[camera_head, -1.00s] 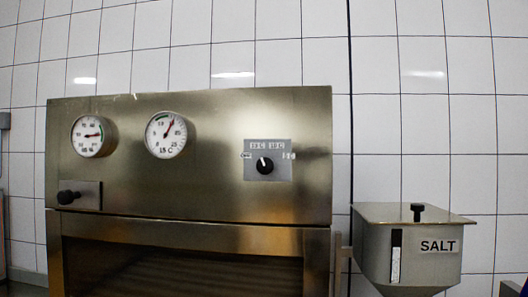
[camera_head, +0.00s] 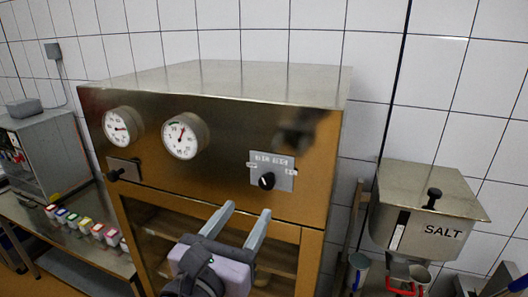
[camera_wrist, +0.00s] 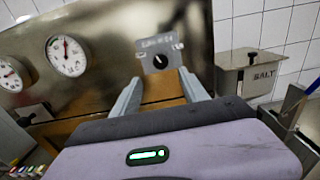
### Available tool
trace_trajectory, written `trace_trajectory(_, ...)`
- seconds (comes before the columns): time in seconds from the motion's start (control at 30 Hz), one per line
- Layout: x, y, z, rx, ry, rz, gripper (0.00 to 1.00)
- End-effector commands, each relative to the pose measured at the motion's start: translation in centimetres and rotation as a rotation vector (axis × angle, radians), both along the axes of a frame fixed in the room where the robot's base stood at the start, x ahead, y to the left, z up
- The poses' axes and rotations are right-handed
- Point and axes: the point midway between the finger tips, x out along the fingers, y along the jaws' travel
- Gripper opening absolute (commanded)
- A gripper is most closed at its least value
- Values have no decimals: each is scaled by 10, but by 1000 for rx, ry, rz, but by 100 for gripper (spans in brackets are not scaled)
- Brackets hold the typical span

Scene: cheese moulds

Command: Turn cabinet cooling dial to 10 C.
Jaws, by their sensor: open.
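The cooling dial (camera_head: 267,181) is a small black knob with a white pointer line on a light grey plate (camera_head: 284,163) on the right of the steel cabinet front (camera_head: 225,165). The plate's small markings are too blurred to read surely. The pointer tilts to the upper left in the head view. The dial also shows in the wrist view (camera_wrist: 161,61), ahead of the fingers. My gripper (camera_head: 247,213) is open and empty, below and in front of the dial, apart from it. Its two grey fingers also show in the wrist view (camera_wrist: 161,85).
Two round gauges (camera_head: 185,136) and a black knob (camera_head: 115,174) are left of the dial. A salt hopper (camera_head: 425,215) hangs at the right. Several small coloured containers (camera_head: 86,224) stand on a left bench.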

Motion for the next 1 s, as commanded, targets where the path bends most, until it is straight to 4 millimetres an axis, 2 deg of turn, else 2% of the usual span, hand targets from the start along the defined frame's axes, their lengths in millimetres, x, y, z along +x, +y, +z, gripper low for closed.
trace_trajectory(0.1, 33, -15, 1, -1, 1, -8, 52)
trace_trajectory(0.3, 72, -27, 2, 1, 1, -4, 52)
trace_trajectory(0.47, 82, -30, 1, 0, 1, -1, 52)
trace_trajectory(0.7, 83, -31, 1, 2, 0, 0, 52)
trace_trajectory(0.77, 83, -30, 1, 2, 0, 0, 42)
trace_trajectory(0.97, 83, -30, 1, 2, 0, 0, 3)
trace_trajectory(1.0, 83, -30, 1, 2, 0, 0, 0)
